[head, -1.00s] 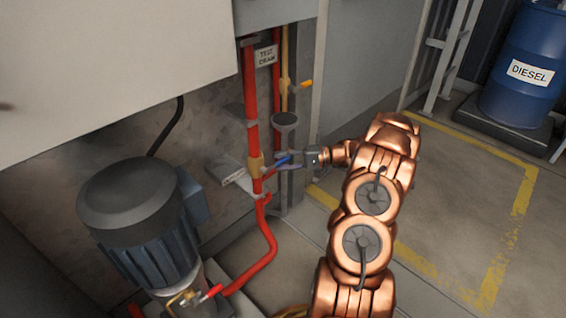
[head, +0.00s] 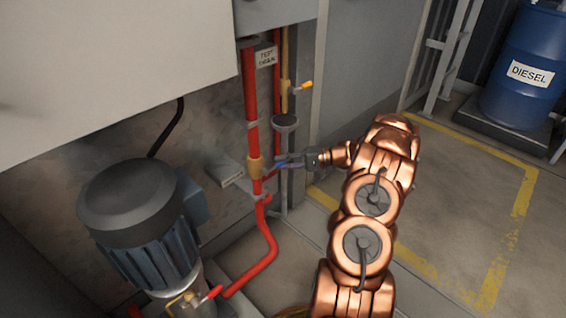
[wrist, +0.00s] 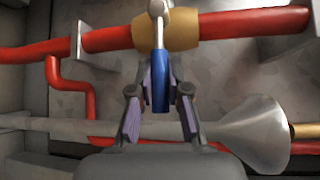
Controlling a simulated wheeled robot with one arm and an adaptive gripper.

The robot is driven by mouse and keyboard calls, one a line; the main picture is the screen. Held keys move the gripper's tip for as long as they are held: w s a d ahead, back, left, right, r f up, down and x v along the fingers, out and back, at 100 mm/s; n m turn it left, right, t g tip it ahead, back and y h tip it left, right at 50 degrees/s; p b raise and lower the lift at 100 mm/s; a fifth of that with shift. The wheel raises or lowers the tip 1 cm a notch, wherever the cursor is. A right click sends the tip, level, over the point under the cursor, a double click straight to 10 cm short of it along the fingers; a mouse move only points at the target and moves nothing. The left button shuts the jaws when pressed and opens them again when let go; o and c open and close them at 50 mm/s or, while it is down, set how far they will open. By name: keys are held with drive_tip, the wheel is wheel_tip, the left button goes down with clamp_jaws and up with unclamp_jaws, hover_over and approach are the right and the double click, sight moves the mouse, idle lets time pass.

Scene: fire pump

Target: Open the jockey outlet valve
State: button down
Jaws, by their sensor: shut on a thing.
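The valve has a brass body (head: 255,168) on the upright red pipe beside the motor. In the wrist view the brass body (wrist: 165,30) sits on the red pipe at the top, with a metal stem and a blue lever handle (wrist: 160,90) standing across the pipe. My gripper (head: 284,163) reaches in from the right at the valve. In the wrist view my gripper (wrist: 160,78) has its purple-padded fingers on both sides of the blue handle, shut on it. In the head view the handle is mostly hidden by the fingers.
A grey motor (head: 140,220) stands at left, with a red-handled lever (head: 211,293) at its foot. A grey funnel (head: 285,122) is close to my gripper; it also shows in the wrist view (wrist: 255,130). A yellow-handled valve (head: 302,86) is above.

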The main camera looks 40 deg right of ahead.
drive_tip(key=shift+r, duration=0.1)
drive_tip(key=shift+a+r+n+g+h+b, duration=0.2)
drive_tip(key=shift+r+n+h+b, duration=0.2)
drive_tip(key=shift+r+n+h, duration=0.25)
drive_tip(key=shift+a+r+n+g+h+b, duration=0.2)
drive_tip(key=shift+r+n+h+b, duration=0.15)
drive_tip(key=shift+r+n+h, duration=0.35)
drive_tip(key=shift+a+r+n+g+h+b, duration=0.35)
drive_tip(key=shift+r+n+h+b, duration=0.25)
drive_tip(key=shift+h, duration=0.45)
drive_tip(key=shift+s+a+r+n+h+b, duration=0.15)
drive_tip(key=shift+a+r+n+h+b, duration=0.6)
drive_tip(key=shift+h, duration=0.45)
drive_tip(key=shift+s+a+r+n+h+b, duration=0.1)
drive_tip(key=shift+a+r+n+h+b, duration=0.25)
drive_tip(key=shift+h, duration=0.35)
drive_tip(key=shift+s+a+r+n+h+b, duration=0.15)
drive_tip(key=shift+a+n+h, duration=0.1)
drive_tip(key=shift+a+h, duration=0.35)
drive_tip(key=shift+w+d, duration=0.1)
drive_tip(key=shift+d, duration=0.05)
drive_tip(key=c, duration=1.1)
unclamp_jaws()
